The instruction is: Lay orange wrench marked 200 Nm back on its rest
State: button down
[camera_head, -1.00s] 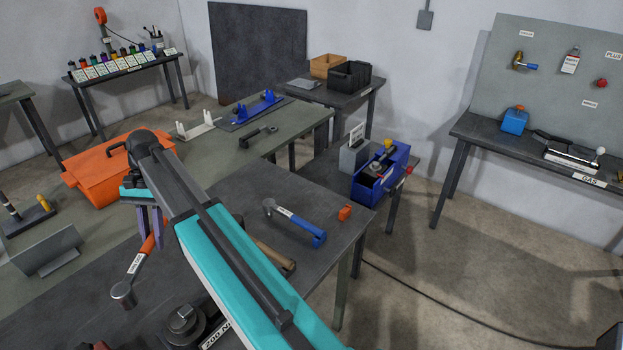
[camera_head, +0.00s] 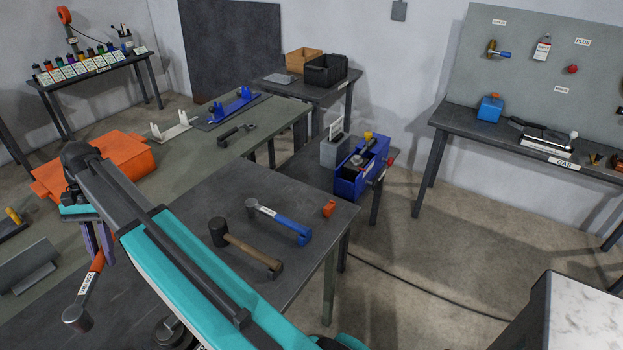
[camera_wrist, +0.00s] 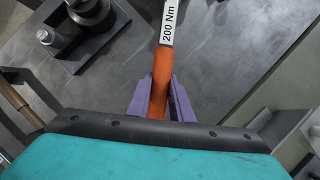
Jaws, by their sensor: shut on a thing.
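My gripper (camera_head: 98,240) has purple fingers and is shut on the orange handle of a torque wrench (camera_head: 97,263). The wrench hangs head-down at a slant in the head view, its round grey head at the lower left. In the wrist view the orange handle (camera_wrist: 160,75) sits between the purple fingers, and its white label reads "200 Nm". A small orange block (camera_head: 329,208) stands near the right edge of the dark table; I cannot tell whether it is the wrench's rest. A blue-handled wrench (camera_head: 285,224) lies left of it.
A wooden-handled mallet (camera_head: 245,248) lies on the dark table (camera_head: 200,188), beside the blue wrench. A dark pulley fixture (camera_wrist: 88,15) is close to the wrench.

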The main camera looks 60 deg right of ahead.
jog(key=s+d+f+m+t+p, duration=0.1)
jog(key=s+d+m+t+p, duration=0.15)
jog(key=d+m, duration=0.9)
jog(key=s+d+f+m+t+p, duration=0.1)
jog(key=s+d+f+m+t, duration=0.15)
jog(key=d, duration=1.75)
jog(key=s+d+m+t+h+p, duration=0.1)
jog(key=s+d+m+h+p, duration=0.1)
jog(key=s+d+m, duration=0.4)
jog(key=s+d+m+t+h+p, duration=0.1)
jog(key=s+d+m, duration=0.4)
jog(key=s+d, duration=0.9)
jog(key=d+f+p, duration=0.1)
jog(key=d, duration=0.6)
jog(key=shift+s+m+t+h, duration=0.25)
jog(key=shift+m+t+h, duration=0.15)
jog(key=shift+d+r, duration=0.1)
jog(key=shift+r, duration=0.05)
jog(key=shift+f+b, duration=1.2)
jog(key=shift+f, duration=2.9)
jog(key=c, duration=1.5)
grip_release()
jog(key=shift+s, duration=0.1)
